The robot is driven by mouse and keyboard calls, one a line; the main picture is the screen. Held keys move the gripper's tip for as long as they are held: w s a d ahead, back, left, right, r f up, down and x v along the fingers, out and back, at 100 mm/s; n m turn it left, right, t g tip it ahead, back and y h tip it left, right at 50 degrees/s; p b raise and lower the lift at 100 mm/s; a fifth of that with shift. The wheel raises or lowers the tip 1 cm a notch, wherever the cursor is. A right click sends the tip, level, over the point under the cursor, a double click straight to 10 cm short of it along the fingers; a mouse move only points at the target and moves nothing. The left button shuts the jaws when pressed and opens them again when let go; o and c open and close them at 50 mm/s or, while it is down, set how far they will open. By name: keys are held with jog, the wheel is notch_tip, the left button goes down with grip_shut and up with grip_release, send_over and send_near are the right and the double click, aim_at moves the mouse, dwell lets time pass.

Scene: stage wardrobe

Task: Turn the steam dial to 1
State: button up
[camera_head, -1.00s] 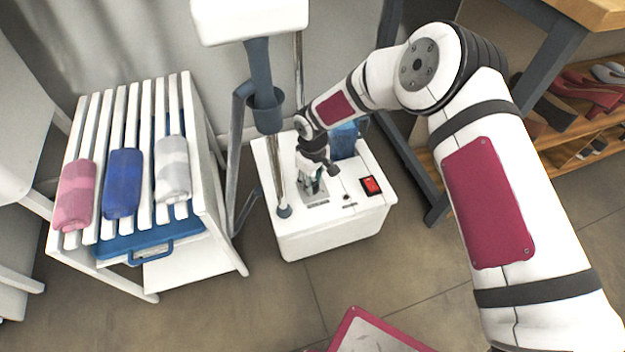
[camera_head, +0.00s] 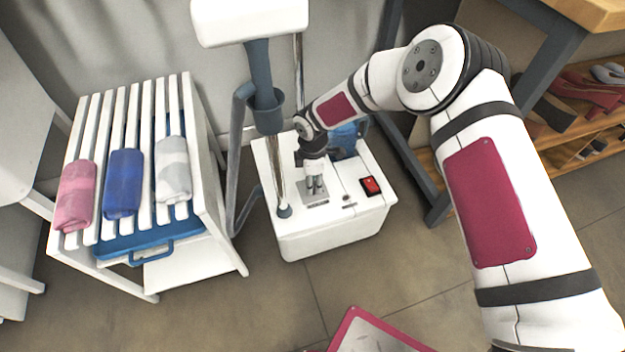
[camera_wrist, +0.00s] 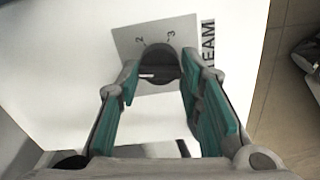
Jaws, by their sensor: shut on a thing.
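The steam dial (camera_wrist: 159,67) is a dark round knob on a grey plate in the wrist view. The marks 2 and 3 and part of the word STEAM show beside it. A pale line shows on the knob; which number it points to I cannot tell. My gripper (camera_wrist: 160,82) has its two teal-padded fingers on either side of the knob and is shut on it. In the head view my gripper (camera_head: 316,190) points down at the grey dial plate (camera_head: 316,203) on top of the white steamer base (camera_head: 330,235); the dial itself is hidden there.
A red switch (camera_head: 370,186) sits on the base, right of the dial. The steamer pole (camera_head: 279,180) rises at its left. A slatted white rack (camera_head: 205,222) with rolled cloths stands at left. A shoe shelf (camera_head: 575,150) is at right.

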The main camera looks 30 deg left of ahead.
jog(key=shift+n, duration=1)
jog(key=o, duration=1.2)
jog(key=shift+c, duration=0.2)
notch_tip(320, 180, up, 12)
